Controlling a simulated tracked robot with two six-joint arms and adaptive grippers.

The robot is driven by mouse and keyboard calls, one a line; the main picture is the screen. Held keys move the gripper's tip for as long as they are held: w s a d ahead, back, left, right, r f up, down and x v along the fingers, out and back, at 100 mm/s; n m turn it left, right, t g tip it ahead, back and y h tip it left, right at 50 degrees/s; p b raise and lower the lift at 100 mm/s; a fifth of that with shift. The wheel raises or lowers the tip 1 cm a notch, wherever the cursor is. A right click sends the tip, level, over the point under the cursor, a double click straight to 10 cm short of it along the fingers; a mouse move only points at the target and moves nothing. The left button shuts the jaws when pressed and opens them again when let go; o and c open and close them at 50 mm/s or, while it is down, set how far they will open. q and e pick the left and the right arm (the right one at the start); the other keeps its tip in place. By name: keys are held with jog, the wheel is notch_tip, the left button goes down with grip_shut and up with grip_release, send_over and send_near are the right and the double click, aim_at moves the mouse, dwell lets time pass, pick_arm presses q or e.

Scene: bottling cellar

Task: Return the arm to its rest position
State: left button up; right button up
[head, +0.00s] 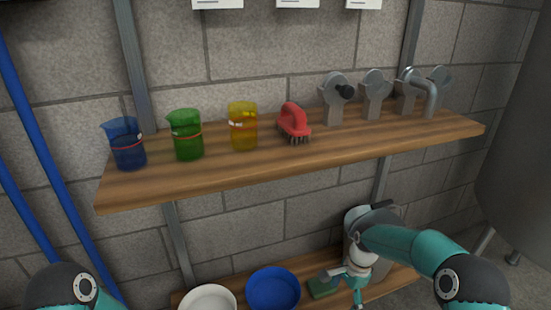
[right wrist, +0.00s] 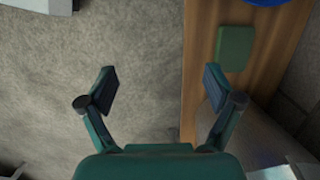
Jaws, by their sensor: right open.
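My right arm reaches in from the right in the head view, and its gripper (head: 346,286) hangs in front of the lower shelf (head: 400,277), close to a green sponge (head: 322,288). In the right wrist view this gripper (right wrist: 159,88) is open, with its two fingers wide apart and nothing between them. Grey floor shows beneath the fingers. The green sponge (right wrist: 236,48) lies on the wooden shelf (right wrist: 200,50), beyond the right fingertip and apart from it. Only a rounded part of my left arm shows at the lower left of the head view; its gripper is out of the picture.
The upper shelf (head: 230,175) holds blue (head: 127,150), green (head: 188,142) and yellow (head: 243,133) jugs, a red brush (head: 294,120) and several grey metal fittings (head: 375,90). A white bowl (head: 208,300) and a blue bowl (head: 273,290) stand below. A large grey tank (head: 520,160) is at right.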

jog(key=s+a+r+n+p, duration=0.2)
jog(key=s+r+n+p, duration=0.2)
jog(key=s+p, duration=0.4)
jog(key=s+a+r+n+t+y+p, duration=0.1)
jog(key=s+r+n+p, duration=0.3)
jog(key=s+p, duration=0.5)
jog(key=s+a+r+n+y+p, duration=0.1)
jog(key=s+a+r+n+p, duration=0.2)
jog(key=s+r+p, duration=0.4)
jog(key=s+p, duration=0.2)
jog(key=shift+s+a+r+n, duration=0.15)
jog(key=shift+s+a+n, duration=0.15)
jog(key=shift+s+n, duration=0.1)
